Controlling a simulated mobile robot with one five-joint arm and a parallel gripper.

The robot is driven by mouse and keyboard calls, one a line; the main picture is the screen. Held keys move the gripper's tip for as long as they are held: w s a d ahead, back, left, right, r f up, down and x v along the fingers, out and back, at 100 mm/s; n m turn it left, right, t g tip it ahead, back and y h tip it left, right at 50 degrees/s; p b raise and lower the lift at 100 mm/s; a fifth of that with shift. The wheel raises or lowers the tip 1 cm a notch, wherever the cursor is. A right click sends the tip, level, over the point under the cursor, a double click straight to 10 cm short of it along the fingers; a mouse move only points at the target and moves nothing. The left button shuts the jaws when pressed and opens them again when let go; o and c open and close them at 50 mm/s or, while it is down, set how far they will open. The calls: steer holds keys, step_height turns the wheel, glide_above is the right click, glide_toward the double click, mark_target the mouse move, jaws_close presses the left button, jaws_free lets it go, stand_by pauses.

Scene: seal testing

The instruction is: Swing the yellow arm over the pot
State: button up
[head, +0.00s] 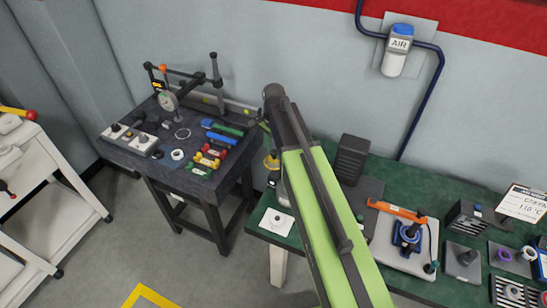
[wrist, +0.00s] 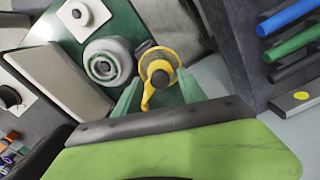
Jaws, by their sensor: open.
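In the wrist view the yellow arm (wrist: 171,57) has a round ring-like head, with a narrow tail pointing toward my gripper. A dark knob sits beside the head. The round grey pot (wrist: 96,48), with a greenish inner ring, stands left of the yellow arm, which is beside the pot and not over it. My gripper (wrist: 158,80) is open, its two pale green fingers on either side of the yellow arm; I cannot tell whether they touch it. In the head view a bit of the yellow arm (head: 271,162) shows left of my arm, which hides my gripper and much of the pot.
A white square plate with a round knob (head: 277,222) sits on the green bench's left corner. Right of my arm stand a dark box (head: 351,158) and an orange-handled tool (head: 398,211). A dark table (head: 180,183) with coloured tools stands left, across a gap.

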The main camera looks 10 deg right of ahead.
steer(key=shift+c, duration=0.3)
jaws_close()
stand_by(1.2)
